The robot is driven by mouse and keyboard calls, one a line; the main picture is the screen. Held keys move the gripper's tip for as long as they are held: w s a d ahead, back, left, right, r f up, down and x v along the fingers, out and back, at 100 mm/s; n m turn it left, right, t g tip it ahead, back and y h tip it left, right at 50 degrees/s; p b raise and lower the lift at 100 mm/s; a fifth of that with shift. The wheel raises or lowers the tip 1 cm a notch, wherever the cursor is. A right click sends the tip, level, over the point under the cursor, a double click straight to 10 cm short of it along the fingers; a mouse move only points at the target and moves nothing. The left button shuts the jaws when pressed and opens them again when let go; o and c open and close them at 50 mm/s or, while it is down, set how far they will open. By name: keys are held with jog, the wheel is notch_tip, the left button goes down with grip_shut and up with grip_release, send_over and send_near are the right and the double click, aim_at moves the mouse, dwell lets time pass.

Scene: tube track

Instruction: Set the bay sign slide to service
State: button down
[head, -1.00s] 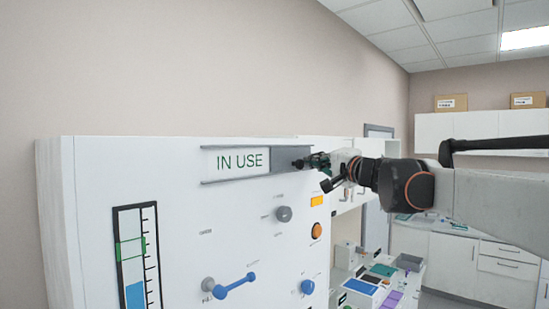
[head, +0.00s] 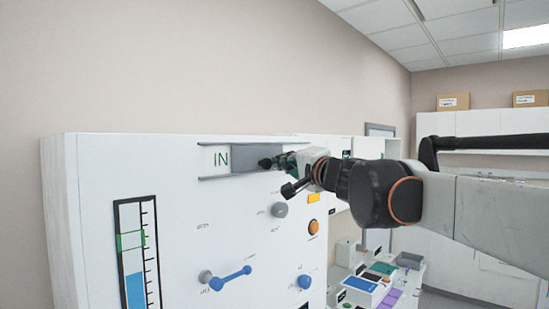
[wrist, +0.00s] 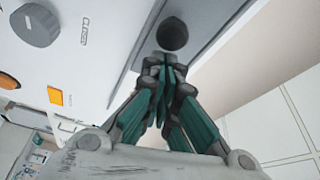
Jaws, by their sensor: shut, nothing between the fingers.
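The bay sign (head: 216,160) is a white strip with green letters in a grey rail high on the white panel. Only "IN" shows in the head view. The grey slide plate (head: 242,160) covers the strip to the right of those letters. A round dark knob (wrist: 172,33) stands on the plate in the wrist view. My gripper (head: 272,163) is shut and empty, with its tips (wrist: 166,62) right at the knob's side. I cannot tell whether they touch. My gripper and arm hide the right end of the sign.
Below the sign are a grey knob (head: 279,210), an orange square (head: 313,198), an orange button (head: 313,227), a blue lever (head: 231,278) and a blue knob (head: 304,282). A counter with coloured trays (head: 380,268) lies to the right.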

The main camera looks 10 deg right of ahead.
jog(key=s+a, duration=0.1)
jog(key=a, duration=0.1)
jog(key=s+a, duration=0.3)
jog(key=a, duration=0.1)
jog(key=shift+s+a, duration=0.1)
jog(key=shift+s, duration=0.05)
jog(key=shift+d, duration=0.2)
jog(key=w+d, duration=0.1)
jog(key=w+d+r, duration=0.1)
jog(key=d, duration=0.1)
jog(key=shift+w+d+p, duration=0.25)
jog(key=shift+w+p, duration=0.05)
jog(key=shift+p, duration=0.05)
jog(key=b, duration=0.3)
send_near(267, 154)
jog(key=v, duration=0.5)
jog(key=shift+s+a+f, duration=0.1)
jog(key=shift+s+a, duration=0.05)
jog(key=shift+s, duration=0.25)
jog(key=shift+a, duration=0.1)
